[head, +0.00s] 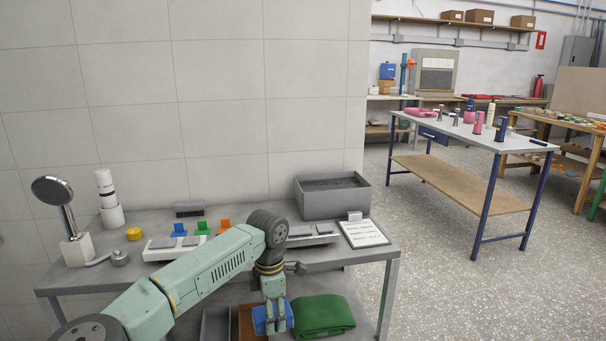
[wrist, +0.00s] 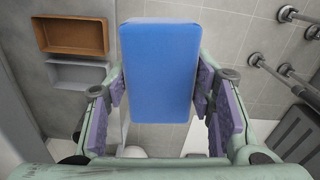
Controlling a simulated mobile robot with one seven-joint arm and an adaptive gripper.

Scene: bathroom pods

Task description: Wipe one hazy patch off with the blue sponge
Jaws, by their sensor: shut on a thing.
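My gripper (head: 275,316) hangs in front of the grey table's near edge, its fingers pointing down. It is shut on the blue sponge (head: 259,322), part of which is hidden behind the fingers. In the wrist view the sponge (wrist: 160,65) is a plain blue block between the purple finger pads, and it covers the middle of the view. I cannot make out a hazy patch in either view.
The grey table (head: 352,258) carries a shower head (head: 52,190), a grey crate (head: 333,197), a white sheet (head: 364,233) and coloured clips. A green folded cloth (head: 324,315) lies below, beside the gripper. Brown (wrist: 72,36) and grey (wrist: 78,73) bins show in the wrist view. Open floor lies right.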

